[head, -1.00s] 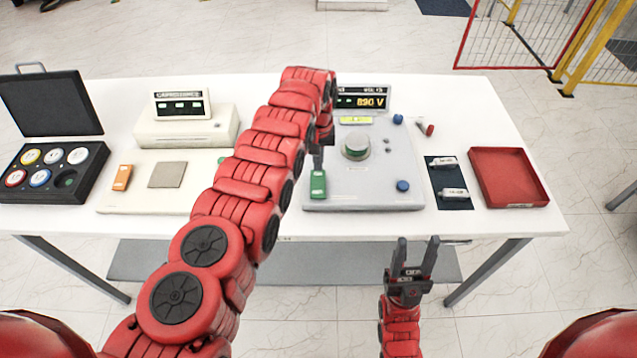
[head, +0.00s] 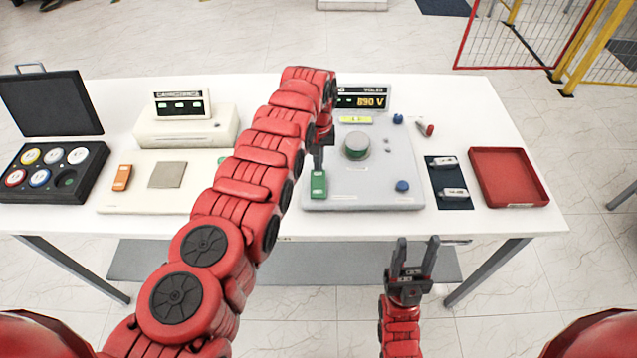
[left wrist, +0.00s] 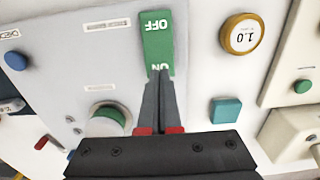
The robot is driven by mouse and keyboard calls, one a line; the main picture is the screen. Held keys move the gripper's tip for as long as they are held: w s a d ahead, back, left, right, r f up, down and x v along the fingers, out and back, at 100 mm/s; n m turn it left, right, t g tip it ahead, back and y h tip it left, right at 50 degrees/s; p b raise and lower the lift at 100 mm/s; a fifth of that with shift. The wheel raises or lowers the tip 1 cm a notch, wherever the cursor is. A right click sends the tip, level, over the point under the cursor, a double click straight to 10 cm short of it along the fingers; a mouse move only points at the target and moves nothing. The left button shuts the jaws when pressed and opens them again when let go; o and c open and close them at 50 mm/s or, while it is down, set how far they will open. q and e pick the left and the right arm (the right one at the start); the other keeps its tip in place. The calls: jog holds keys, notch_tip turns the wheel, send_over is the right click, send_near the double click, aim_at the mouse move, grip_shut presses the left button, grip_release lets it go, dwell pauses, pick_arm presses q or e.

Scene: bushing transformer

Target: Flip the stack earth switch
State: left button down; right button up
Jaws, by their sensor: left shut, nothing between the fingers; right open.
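The green rocker switch (head: 318,184) sits at the left front of the grey test panel (head: 360,195). In the left wrist view the green switch (left wrist: 157,42) shows an OFF marking at its far end and an ON marking at its near end. My left gripper (head: 318,160) is shut and empty, pointing down. In the left wrist view its closed fingertips (left wrist: 160,75) are at the ON end, and appear to touch or nearly touch it. My right gripper (head: 418,245) is open and empty, in front of the table's front edge.
The panel carries a round knob (head: 356,146), blue buttons and a display reading 890 V (head: 362,98). A red tray (head: 508,150) lies on the right. My left arm hides part of the cream instrument (head: 185,133). An open black case (head: 20,195) stands on the left.

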aim_at(318, 174)
pick_arm(q)
jog(key=shift+f+b, duration=1.2)
dwell(0.4)
notch_tip(318, 174, up, 7)
jog(key=p, duration=0.6)
jog(key=shift+r+p, duration=0.1)
jog(key=shift+p, duration=0.25)
